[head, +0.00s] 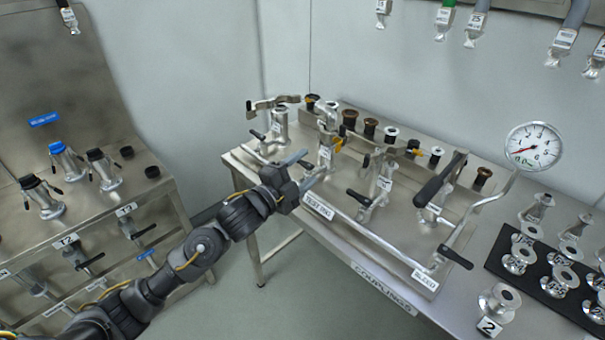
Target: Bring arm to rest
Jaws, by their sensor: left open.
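My left arm comes in from the lower left and reaches to the front edge of the steel table. My left gripper (305,170) is open. Its two grey fingers point up and to the right, near the valve manifold (345,215) and its front label plate. I see nothing held between the fingers. A silver valve (325,152) with a tag stands just beyond the fingertips; I cannot tell whether they touch it. My right gripper is not in view.
The manifold carries several black-handled levers (440,180) and a pressure gauge (533,146). Loose couplings stand on a black mat (497,255) at the right. A steel cabinet (100,215) with fittings stands at the left. Hoses (477,22) hang above. Open floor lies between cabinet and table.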

